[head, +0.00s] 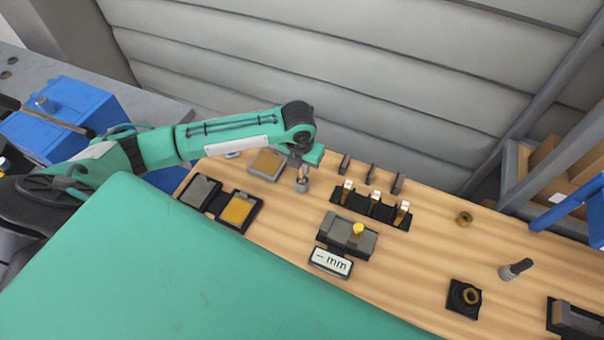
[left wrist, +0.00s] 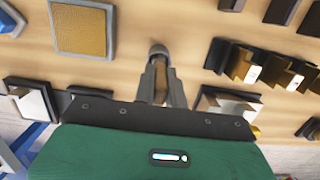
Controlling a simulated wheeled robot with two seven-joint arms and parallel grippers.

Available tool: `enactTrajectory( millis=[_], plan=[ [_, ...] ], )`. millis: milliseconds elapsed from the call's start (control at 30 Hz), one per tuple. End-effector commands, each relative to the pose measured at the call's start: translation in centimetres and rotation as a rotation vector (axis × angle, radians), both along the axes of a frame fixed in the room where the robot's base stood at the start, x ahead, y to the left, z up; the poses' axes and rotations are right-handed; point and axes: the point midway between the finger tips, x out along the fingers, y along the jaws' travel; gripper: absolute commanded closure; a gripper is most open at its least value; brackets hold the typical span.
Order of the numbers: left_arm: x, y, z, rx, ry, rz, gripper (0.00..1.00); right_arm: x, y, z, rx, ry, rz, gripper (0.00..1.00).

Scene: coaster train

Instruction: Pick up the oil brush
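My left gripper (head: 302,176) points down over the wooden bench, right at a small grey cylindrical thing (head: 302,187). In the left wrist view the two fingers (left wrist: 161,75) stand a narrow gap apart, with brown showing between them. The round dark end of the grey thing (left wrist: 158,49) lies just beyond the fingertips. It may be the oil brush or its holder; the fingers hide much of it. I cannot tell whether the fingers touch it. My right gripper is not in view.
A square tan pad (head: 267,163) lies beside the gripper. A black rack (head: 372,210) with several pieces stands to its right. Two dark trays (head: 239,210) lie left. A grey block with yellow knob (head: 347,237) and an "mm" display (head: 331,262) sit nearer. A dark-handled piece (head: 516,268) lies far right.

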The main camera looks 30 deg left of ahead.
Motion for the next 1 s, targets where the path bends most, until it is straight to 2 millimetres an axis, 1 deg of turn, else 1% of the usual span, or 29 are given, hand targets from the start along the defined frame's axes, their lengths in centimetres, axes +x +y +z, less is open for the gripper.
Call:
enactTrajectory(
  millis=[367, 467, 567, 667, 767, 867, 1000],
  plan=[
    [0.0, 0.0, 0.1, 0.0, -0.001, 0.0, 1.0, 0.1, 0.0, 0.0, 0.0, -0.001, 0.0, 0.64],
    [0.1, 0.0, 0.5, 0.0, -0.001, 0.001, 1.0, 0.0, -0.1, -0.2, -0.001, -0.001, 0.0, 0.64],
    [0.1, 0.0, 1.3, -0.001, -0.002, 0.001, 1.0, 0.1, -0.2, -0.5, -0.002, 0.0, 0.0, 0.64],
    [0.1, 0.0, 2.7, -0.001, -0.005, -0.001, 1.0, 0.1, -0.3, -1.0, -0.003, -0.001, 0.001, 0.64],
    [0.2, 0.0, 4.6, -0.001, -0.006, 0.0, 1.0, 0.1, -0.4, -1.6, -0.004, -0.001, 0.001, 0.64],
    [0.2, 0.0, 7.0, 0.0, -0.008, -0.001, 1.0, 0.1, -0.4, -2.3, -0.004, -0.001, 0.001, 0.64],
    [0.2, 0.0, 10.7, -0.001, -0.007, 0.0, 1.0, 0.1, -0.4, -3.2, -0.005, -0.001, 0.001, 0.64]
  ],
)
